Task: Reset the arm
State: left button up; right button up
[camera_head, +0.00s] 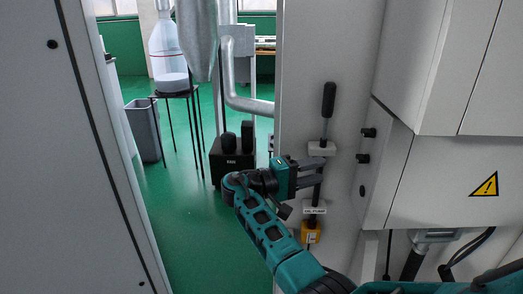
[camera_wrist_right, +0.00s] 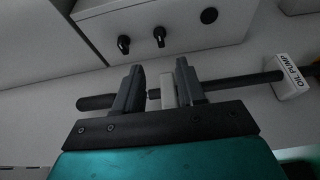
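A black-handled lever (camera_head: 328,100) stands upright against the pale cabinet panel, with a white block (camera_head: 321,148) on its rod. My right gripper (camera_head: 322,172) is at the rod just below this block. In the right wrist view the gripper's two fingers (camera_wrist_right: 158,88) are apart, so it is open. The dark rod (camera_wrist_right: 230,80) runs across behind the fingers, and the white block (camera_wrist_right: 168,90) shows in the gap. I cannot tell whether the fingers touch the rod. An "OIL PUMP" label (camera_head: 314,210) sits lower on the rod. My left gripper is not in view.
A yellow box (camera_head: 310,232) is below the label. Black knobs (camera_head: 369,132) stick out of the white cabinet (camera_head: 440,180) on the right. A dark box (camera_head: 232,160) and a stool (camera_head: 175,94) bearing a clear bottle stand behind. Green floor (camera_head: 205,240) is open at left.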

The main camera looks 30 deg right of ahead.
jog(key=shift+f, duration=0.1)
jog(key=s+a+f+n+t+y, duration=0.2)
jog(key=f+t+y, duration=0.1)
jog(key=f, duration=0.4)
jog(key=s+a+f+n+t+y+p, duration=0.1)
jog(key=a+f+n+t+y, duration=0.15)
jog(key=f, duration=0.55)
jog(key=s+a+f+n+t+y, duration=0.1)
jog(key=s+f+n+t+y, duration=0.1)
jog(key=f+t+y, duration=0.35)
jog(key=s+a+f+m+t+y+p, duration=0.1)
jog(key=s+a+m+t+y, duration=0.1)
jog(key=s+a+y, duration=0.6)
jog(key=s+a, duration=0.6)
jog(key=a, duration=0.2)
jog(key=shift+a+f+y, duration=0.25)
jog(key=shift+y, duration=0.15)
